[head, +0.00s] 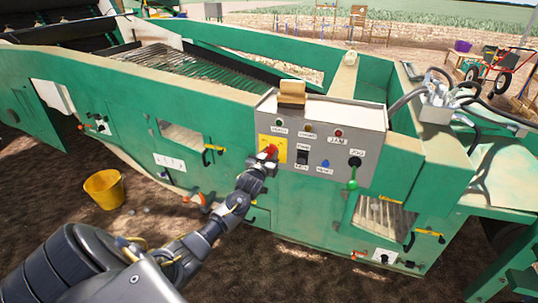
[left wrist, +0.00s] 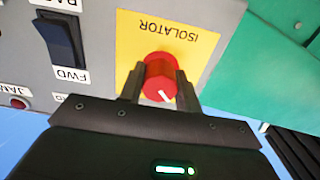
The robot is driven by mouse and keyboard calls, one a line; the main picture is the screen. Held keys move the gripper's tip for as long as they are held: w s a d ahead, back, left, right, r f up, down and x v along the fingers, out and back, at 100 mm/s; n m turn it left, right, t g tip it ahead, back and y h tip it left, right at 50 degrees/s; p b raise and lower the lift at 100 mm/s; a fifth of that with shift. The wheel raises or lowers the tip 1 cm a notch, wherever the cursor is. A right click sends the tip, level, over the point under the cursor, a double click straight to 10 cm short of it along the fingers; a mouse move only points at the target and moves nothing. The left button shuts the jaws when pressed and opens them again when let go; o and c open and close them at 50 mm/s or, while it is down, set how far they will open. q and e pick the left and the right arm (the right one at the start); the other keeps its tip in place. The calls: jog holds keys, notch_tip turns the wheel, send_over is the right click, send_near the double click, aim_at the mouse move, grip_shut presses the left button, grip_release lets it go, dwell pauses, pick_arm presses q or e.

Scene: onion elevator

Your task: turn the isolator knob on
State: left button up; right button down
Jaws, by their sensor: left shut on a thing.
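The isolator knob (left wrist: 160,80) is red and round, with a white pointer mark near its edge. It sits on a yellow plate (left wrist: 190,38) labelled ISOLATOR, on the grey control box. My left gripper (left wrist: 158,84) has a finger on either side of the knob and is shut on it. In the head view the knob (head: 269,149) shows at the tip of my left gripper (head: 263,157), on the yellow plate at the box's left side. The wrist view sees the panel upside down. My right gripper is not in view.
The control box (head: 345,118) also carries a black rocker switch (head: 302,157), a blue button (head: 325,163), a black JOG knob (head: 354,162) with a green part below, and indicator lamps. The green machine (head: 225,110) surrounds it. A yellow bucket (head: 104,189) stands on the soil at left.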

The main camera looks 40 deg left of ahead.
pick_arm(q)
jog(key=shift+m, duration=0.3)
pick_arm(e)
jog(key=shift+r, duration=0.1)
pick_arm(q)
jog(key=m+p, duration=0.1)
jog(key=m, duration=0.1)
jog(key=shift+m, duration=0.4)
jog(key=shift+m+p, duration=0.35)
jog(key=shift+m, duration=0.55)
jog(key=m, duration=0.2)
jog(key=shift+m+p, duration=0.35)
jog(key=shift+m, duration=0.05)
jog(key=m, duration=0.2)
jog(key=shift+m+p, duration=0.3)
jog(key=shift+p, duration=0.05)
jog(key=m+p, duration=0.1)
jog(key=m, duration=0.4)
jog(key=shift+m+p, duration=0.3)
jog(key=shift+m, duration=0.8)
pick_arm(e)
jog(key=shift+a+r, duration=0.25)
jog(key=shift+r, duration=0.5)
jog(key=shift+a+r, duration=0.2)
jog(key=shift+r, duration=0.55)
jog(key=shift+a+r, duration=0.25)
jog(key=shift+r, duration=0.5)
